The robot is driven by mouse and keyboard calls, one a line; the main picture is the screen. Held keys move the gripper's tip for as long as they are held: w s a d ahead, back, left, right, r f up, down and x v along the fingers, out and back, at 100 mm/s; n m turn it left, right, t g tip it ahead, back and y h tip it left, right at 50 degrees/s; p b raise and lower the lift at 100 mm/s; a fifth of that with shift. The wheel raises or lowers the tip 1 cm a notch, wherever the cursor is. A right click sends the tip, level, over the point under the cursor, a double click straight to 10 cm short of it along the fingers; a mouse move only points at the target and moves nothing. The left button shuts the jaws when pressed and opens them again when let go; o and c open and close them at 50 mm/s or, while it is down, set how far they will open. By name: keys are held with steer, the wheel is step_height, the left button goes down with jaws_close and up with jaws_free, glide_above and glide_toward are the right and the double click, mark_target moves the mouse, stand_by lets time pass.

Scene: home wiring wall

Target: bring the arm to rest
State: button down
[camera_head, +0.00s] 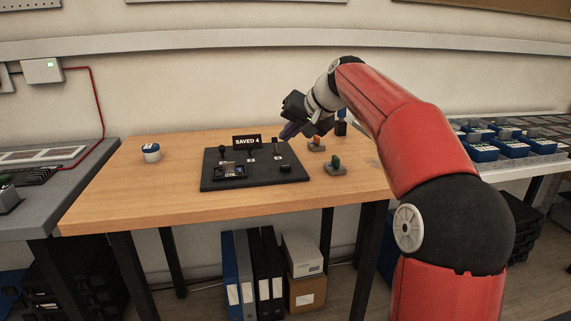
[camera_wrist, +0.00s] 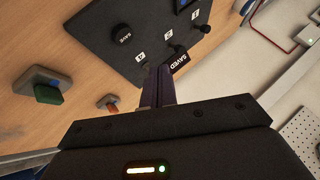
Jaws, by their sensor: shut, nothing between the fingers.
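My red arm reaches over the wooden table (camera_head: 130,180) from the right. My gripper (camera_head: 287,132) is shut and empty, just above the right back side of a black control panel (camera_head: 255,178). In the wrist view the gripper's fingers (camera_wrist: 158,75) are together and point toward the panel (camera_wrist: 105,50). The panel carries a small sign reading "SAVED 4" (camera_head: 247,142), small levers with numbered labels, a small display (camera_head: 231,171) and a black knob marked SAVE (camera_wrist: 122,34). I cannot tell whether the fingertips touch anything.
A green-topped block (camera_head: 335,166) and an orange-topped one (camera_head: 316,144) stand right of the panel. A white-and-blue jar (camera_head: 151,152) stands at the left. Blue bins (camera_head: 482,151) fill a right-hand bench; a grey bench (camera_head: 60,190) stands left. Wood between jar and panel is clear.

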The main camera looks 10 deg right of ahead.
stand_by(0.3)
steer(key=shift+g+h, duration=0.3)
steer(key=shift+h, duration=0.5)
steer(key=s+a, duration=0.1)
steer(key=s, duration=0.1)
steer(key=s+a+f, duration=0.1)
steer(key=s, duration=0.1)
steer(key=s+a+f, duration=0.1)
steer(key=s, duration=0.1)
steer(key=shift+a, duration=0.2)
steer(key=s+d+f+h, duration=0.1)
steer(key=s+f, duration=0.4)
steer(key=s, duration=0.5)
steer(key=s+d+f+n+h, duration=0.1)
steer(key=s+f, duration=0.5)
steer(key=s, duration=0.4)
steer(key=s+f+g+h, duration=0.1)
steer(key=s+f, duration=0.5)
steer(key=s, duration=0.5)
steer(key=shift+d+f+n+h, duration=0.15)
steer(key=shift+d+n+h, duration=0.25)
